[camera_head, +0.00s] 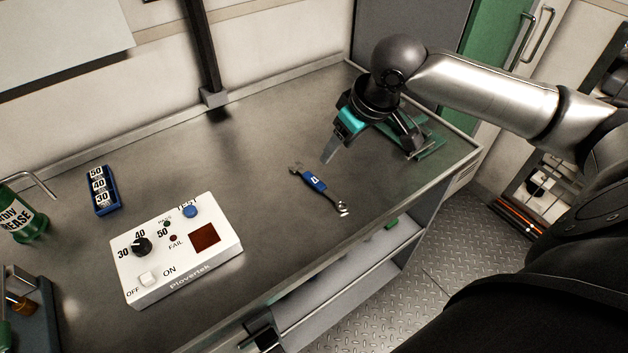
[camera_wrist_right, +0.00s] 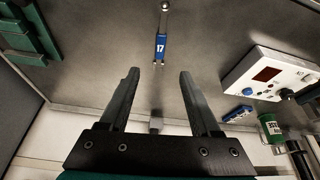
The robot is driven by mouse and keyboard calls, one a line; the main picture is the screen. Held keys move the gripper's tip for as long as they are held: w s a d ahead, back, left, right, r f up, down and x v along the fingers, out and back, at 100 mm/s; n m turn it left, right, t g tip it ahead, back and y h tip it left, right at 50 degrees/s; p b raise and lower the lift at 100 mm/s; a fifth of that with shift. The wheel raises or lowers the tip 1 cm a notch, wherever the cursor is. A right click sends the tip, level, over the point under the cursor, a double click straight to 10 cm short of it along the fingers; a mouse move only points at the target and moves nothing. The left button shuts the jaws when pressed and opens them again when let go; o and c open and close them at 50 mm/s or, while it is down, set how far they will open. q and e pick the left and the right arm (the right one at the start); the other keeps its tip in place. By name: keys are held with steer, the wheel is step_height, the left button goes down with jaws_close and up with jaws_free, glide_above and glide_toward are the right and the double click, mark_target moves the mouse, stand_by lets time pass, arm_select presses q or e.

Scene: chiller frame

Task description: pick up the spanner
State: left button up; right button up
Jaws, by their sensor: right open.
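The spanner (camera_head: 318,186) lies flat on the dark metal bench top, with a blue grip sleeve around its middle and bare metal ends. In the right wrist view the spanner (camera_wrist_right: 161,40) shows ahead of the fingertips, its blue sleeve marked 17. My right gripper (camera_head: 372,155) is above the bench, behind and to the right of the spanner, apart from it. In the wrist view the right gripper (camera_wrist_right: 159,73) has its two fingers spread with nothing between them. My left gripper is in neither view.
A white test box (camera_head: 176,250) with a knob and buttons stands left of the spanner. A blue numbered block (camera_head: 103,190) and a green grease can (camera_head: 22,218) are further left. A green rack (camera_wrist_right: 27,34) is near the right gripper. The bench around the spanner is clear.

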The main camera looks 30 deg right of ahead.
steer(key=b, duration=0.2)
glide_toward(315, 180)
steer(key=x, duration=0.2)
steer(key=shift+w+f, duration=0.1)
steer(key=shift+f, duration=0.3)
steer(key=shift+b+x, duration=0.55)
steer(key=shift+x, duration=2.1)
steer(key=shift+c, duration=0.3)
jaws_close()
